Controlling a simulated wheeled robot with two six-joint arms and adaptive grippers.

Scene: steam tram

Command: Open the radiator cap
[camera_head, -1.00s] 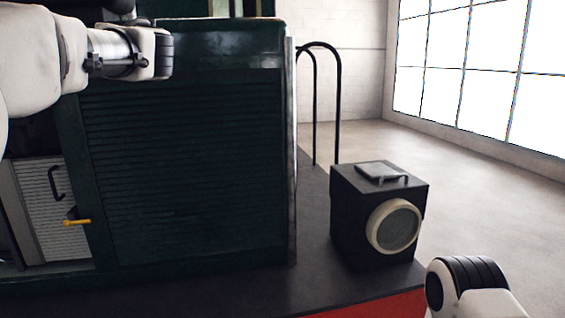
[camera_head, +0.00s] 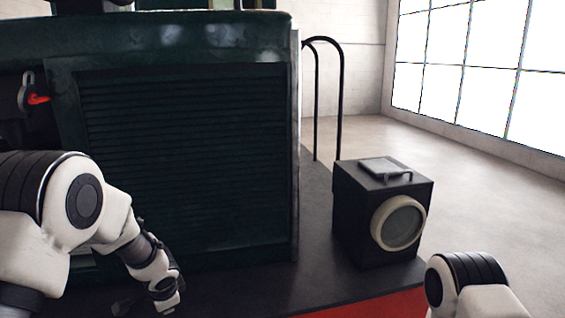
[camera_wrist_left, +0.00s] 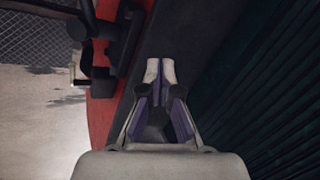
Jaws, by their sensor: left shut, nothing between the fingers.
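The dark green tram body (camera_head: 215,50) with its slatted front grille (camera_head: 180,160) fills the left and middle of the head view. I cannot make out a radiator cap for certain; a dark shape (camera_head: 92,5) above the hood is cut off by the top edge. My left arm reaches down at the lower left, in front of the grille's lower left corner. In the left wrist view my left gripper (camera_wrist_left: 161,71) is shut and empty, over the dark deck beside the slatted grille (camera_wrist_left: 275,90). My right gripper is out of view; only part of that arm shows at the lower right.
A black box lamp (camera_head: 382,210) with a round glass stands on the deck, right of the grille. A black curved handrail (camera_head: 341,100) rises behind it. A red-ended lever (camera_head: 38,99) sticks out left of the grille. Open floor lies to the right.

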